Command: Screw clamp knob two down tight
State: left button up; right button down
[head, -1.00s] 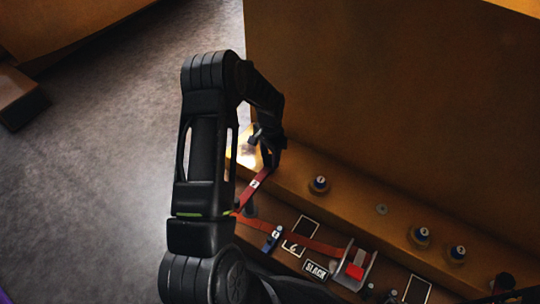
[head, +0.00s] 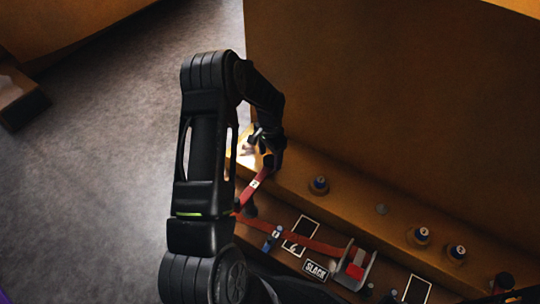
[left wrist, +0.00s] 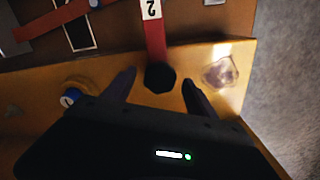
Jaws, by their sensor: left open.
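A black faceted knob (left wrist: 160,78) sits at the end of a red strap (left wrist: 154,38) with a white tag marked 2. The strap also shows in the head view (head: 252,188). My left gripper (left wrist: 160,92) is open, with one finger on each side of the knob. Gaps show between the fingers and the knob in the left wrist view. In the head view my left gripper (head: 268,148) is over the strap's upper end at the ledge and largely hides the knob. I cannot tell how far down the knob is screwed. My right gripper is not in view.
Blue-and-brass fittings (head: 320,185) stand on the orange ledge. A ratchet buckle (head: 354,267) with a red part sits on another red strap, beside a SLACK plate (head: 315,270) and a blue clip (head: 271,239). A tall orange wall (head: 400,110) rises behind. Grey floor lies left.

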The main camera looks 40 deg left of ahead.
aim_at(270, 159)
pick_arm(q)
jog(key=shift+r, duration=0.1)
notch_tip(270, 159, up, 8)
jog(key=shift+f+p, duration=0.15)
jog(key=shift+p, duration=1.05)
